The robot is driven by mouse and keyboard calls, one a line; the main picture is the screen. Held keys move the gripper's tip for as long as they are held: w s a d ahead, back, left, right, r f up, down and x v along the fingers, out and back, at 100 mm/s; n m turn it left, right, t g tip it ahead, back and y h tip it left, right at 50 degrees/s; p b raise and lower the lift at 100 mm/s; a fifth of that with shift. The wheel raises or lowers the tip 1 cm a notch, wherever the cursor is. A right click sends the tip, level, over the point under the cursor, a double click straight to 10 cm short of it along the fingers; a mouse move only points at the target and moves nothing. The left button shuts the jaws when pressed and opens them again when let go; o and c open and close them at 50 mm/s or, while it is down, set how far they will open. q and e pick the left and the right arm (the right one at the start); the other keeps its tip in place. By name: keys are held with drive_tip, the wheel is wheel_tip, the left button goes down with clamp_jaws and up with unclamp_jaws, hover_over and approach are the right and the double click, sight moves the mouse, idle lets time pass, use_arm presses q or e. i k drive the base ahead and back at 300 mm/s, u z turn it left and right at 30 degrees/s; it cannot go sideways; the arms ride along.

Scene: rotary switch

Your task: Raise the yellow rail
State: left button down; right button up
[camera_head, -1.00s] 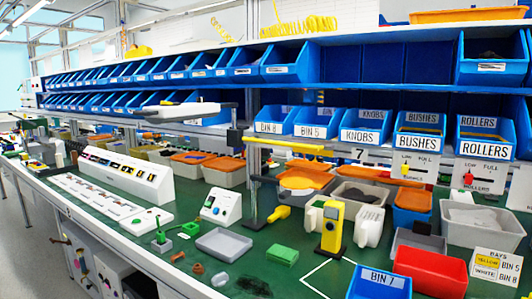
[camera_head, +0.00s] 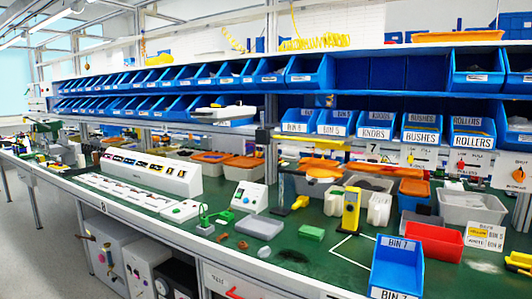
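The yellow rail (camera_head: 312,142) is a thin, level bar below the lower row of blue bins, at the right of centre. It runs just left of a white card marked 7 (camera_head: 373,148). A dark upright post (camera_head: 281,185) stands on the green bench below its left part. A yellow piece (camera_head: 300,202) sits by the foot of that post. Neither of my grippers shows in the head view, so their state and distance from the rail cannot be seen.
Blue bins marked knobs (camera_head: 376,125) and bushes (camera_head: 421,128) sit right of the rail. The green bench (camera_head: 340,262) holds a yellow upright device (camera_head: 351,210), a grey tray (camera_head: 259,228) and a red bin (camera_head: 432,241). Bin 7 (camera_head: 397,268) stands at the front edge.

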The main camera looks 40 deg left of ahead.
sight(275, 137)
drive_tip(key=u, duration=0.15)
drive_tip(key=k, duration=0.65)
drive_tip(key=u, duration=0.75)
drive_tip(key=i, duration=0.5)
drive_tip(key=u, duration=0.05)
